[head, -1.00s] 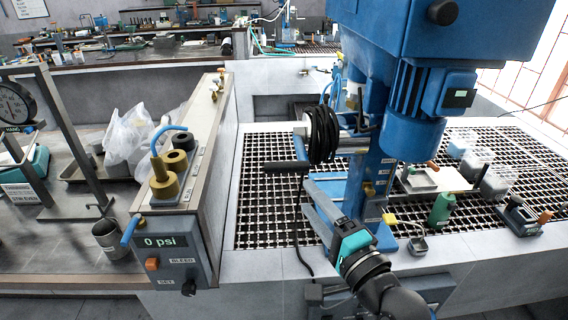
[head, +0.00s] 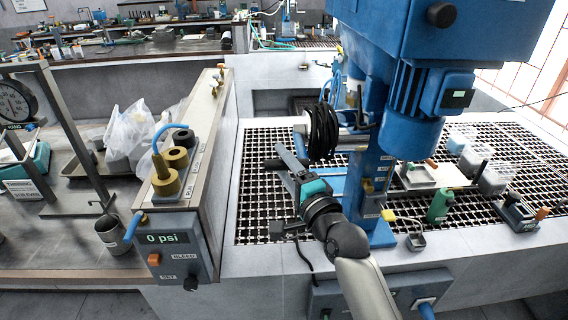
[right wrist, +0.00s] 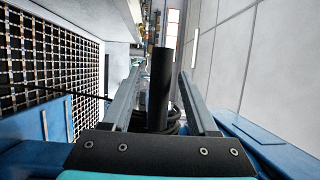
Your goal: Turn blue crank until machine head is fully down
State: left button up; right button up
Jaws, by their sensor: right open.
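The blue machine (head: 372,150) stands on a grated bench, with its big blue head and motor (head: 415,95) high on the right of the head view. The crank's black handle (head: 275,164) sticks out left of the column; its blue arm is mostly hidden by my gripper. My right gripper (head: 286,166) is at the handle, fingers open. In the right wrist view the black handle (right wrist: 160,85) stands between the two spread fingers (right wrist: 161,72), with a visible gap on the right side. My left gripper is out of view.
A coil of black cable (head: 322,132) hangs just behind the crank. A panel reading 0 psi (head: 165,239) is at the left. The grating left of the column is mostly clear.

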grip_shut()
dwell(0.4)
dwell(1.0)
